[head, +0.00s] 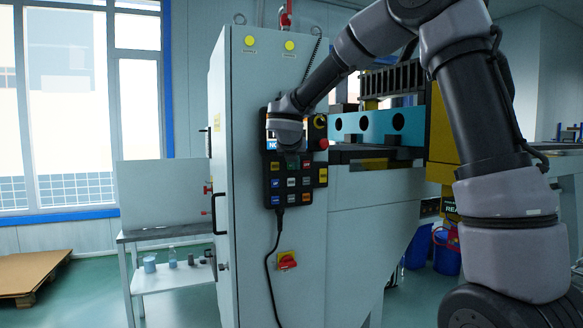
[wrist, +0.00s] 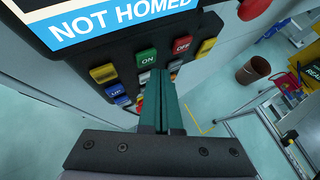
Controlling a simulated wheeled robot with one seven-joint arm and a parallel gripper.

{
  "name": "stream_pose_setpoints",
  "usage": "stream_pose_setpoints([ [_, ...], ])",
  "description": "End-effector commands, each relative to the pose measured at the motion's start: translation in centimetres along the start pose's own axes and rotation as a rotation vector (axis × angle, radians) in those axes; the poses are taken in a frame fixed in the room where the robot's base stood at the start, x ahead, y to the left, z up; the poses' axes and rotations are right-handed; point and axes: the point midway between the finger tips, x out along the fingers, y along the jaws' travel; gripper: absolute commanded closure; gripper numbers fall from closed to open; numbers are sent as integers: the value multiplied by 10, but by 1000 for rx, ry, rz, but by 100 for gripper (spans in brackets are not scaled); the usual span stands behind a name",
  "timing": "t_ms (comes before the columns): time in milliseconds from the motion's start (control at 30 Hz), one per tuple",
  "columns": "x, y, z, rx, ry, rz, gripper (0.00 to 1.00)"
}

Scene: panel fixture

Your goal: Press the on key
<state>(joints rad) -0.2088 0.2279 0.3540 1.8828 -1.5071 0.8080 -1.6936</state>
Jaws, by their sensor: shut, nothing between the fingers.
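The dark control pendant (head: 266,185) hangs on the front of the grey cabinet, with a lit screen and rows of coloured keys. In the wrist view, the green ON key (wrist: 146,57) is in the upper row, left of the red OFF key (wrist: 182,45). My gripper (wrist: 158,74) is shut and empty, its teal fingers pointing at the keys. The fingertips appear just below and right of the ON key, overlapping the keys under it; I cannot tell whether they touch anything. In the head view my wrist covers the upper pendant and the fingers are not clearly visible.
The screen (wrist: 118,20) reads "NOT HOMED". A yellow key (wrist: 103,74) and a blue UP key (wrist: 115,90) lie left of the fingers. A red knob (head: 324,144) sticks out right of the pendant. A red-and-yellow switch (head: 287,261) and a hanging cable are below.

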Motion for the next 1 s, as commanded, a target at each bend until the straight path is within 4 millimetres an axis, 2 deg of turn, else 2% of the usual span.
stream_pose_setpoints([
  [267,-1,-1,-1,0,0,0,100],
  [700,-30,-21,-21,-1,-1,1,100],
  [1000,-35,-25,-26,0,0,0,100],
])
